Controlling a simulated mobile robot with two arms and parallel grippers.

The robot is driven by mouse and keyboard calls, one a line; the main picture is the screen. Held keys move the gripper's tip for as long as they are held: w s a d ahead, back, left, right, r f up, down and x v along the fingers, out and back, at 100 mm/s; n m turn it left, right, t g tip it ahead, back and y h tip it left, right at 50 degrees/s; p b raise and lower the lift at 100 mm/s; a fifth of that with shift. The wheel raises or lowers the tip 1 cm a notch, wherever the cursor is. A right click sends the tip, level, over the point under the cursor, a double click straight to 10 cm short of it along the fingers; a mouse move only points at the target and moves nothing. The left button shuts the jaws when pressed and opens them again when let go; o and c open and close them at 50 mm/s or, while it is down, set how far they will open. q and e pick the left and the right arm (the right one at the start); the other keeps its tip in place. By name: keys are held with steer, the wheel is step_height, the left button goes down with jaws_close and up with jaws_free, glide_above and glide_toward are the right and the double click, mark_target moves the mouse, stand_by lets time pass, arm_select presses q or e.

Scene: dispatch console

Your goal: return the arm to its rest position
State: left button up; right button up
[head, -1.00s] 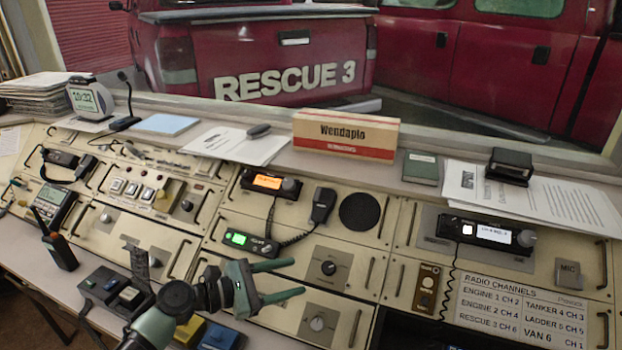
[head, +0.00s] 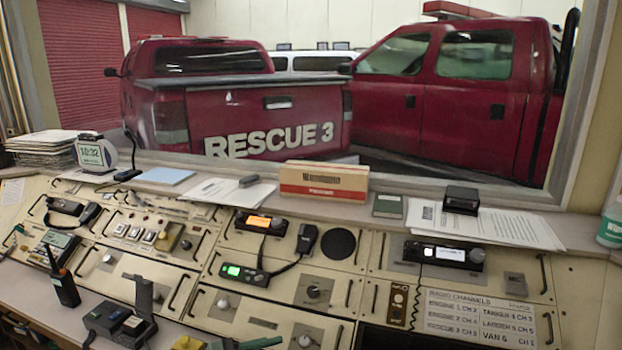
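Nothing is seen held at the visible finger. My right gripper and arm are not in view.
A handheld radio (head: 63,282) stands at the left front, beside a dark desk unit (head: 118,322). A corded microphone (head: 306,240) hangs on the panel.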

arm_select(q)
steer(key=s+d+f+m, duration=0.1)
steer(key=s+d+f+m+g, duration=0.1)
steer(key=f, duration=0.1)
steer(key=shift+s+m+y, duration=0.25)
steer(key=shift+m+y, duration=0.05)
steer(key=shift+m, duration=0.1)
steer(key=s+f+m+g+y, duration=0.1)
steer(key=s+f+m+y, duration=0.25)
steer(key=s+m, duration=0.3)
steer(key=s+f+m+g+y, duration=0.1)
steer(key=s+f+m+y, duration=0.1)
steer(key=s+f+m, duration=0.45)
steer(key=s+a+m+y, duration=0.5)
steer(key=s+a+y, duration=0.3)
steer(key=s+a, duration=0.65)
step_height(320, 180, down, 24)
steer(key=g, duration=0.2)
steer(key=s+a+f+g, duration=0.1)
steer(key=s+a+f, duration=0.2)
steer(key=s+f, duration=1.4)
steer(key=shift+s+a+f, duration=0.2)
steer(key=shift+s+f, duration=0.15)
steer(key=shift+f, duration=0.15)
